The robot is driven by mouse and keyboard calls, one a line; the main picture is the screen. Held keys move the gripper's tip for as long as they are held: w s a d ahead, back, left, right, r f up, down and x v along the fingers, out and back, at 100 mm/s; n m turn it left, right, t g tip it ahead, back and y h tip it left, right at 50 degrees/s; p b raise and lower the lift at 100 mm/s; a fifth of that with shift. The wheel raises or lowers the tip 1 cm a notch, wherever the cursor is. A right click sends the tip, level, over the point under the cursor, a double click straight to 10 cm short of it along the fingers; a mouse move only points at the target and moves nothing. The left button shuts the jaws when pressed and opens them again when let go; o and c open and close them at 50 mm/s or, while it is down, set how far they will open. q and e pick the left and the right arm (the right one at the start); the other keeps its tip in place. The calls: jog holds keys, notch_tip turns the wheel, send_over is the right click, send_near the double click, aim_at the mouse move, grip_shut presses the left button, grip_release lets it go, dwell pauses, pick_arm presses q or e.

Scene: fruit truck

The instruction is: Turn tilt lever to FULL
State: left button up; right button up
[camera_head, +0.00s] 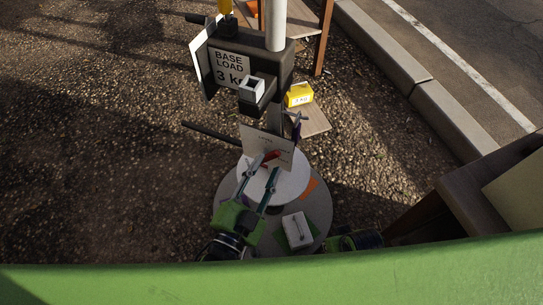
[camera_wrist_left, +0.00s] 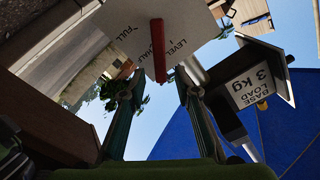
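The red tilt lever (camera_head: 271,156) sits on a pale plate (camera_head: 254,137) at the front of the post. In the left wrist view the red lever (camera_wrist_left: 158,50) shows against the plate (camera_wrist_left: 125,22), whose upside-down lettering includes "FULL" and "LEVEL". My left gripper (camera_head: 270,166) is open, its fingers apart at the plate. In the left wrist view the red lever lies between the fingers of the left gripper (camera_wrist_left: 154,82), nearer the right one; contact cannot be told. Of my right arm only a green and black part (camera_head: 352,240) shows; its fingers are hidden.
A box signed "BASE LOAD 3 kg" (camera_head: 228,68) stands on the post above the plate. A yellow weight (camera_head: 299,95) is behind it. A grey block (camera_head: 297,230) rests on the round base (camera_head: 317,207). A brown table (camera_head: 465,200) is at right. Gravel lies open at left.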

pick_arm(q)
jog(key=v, duration=0.7)
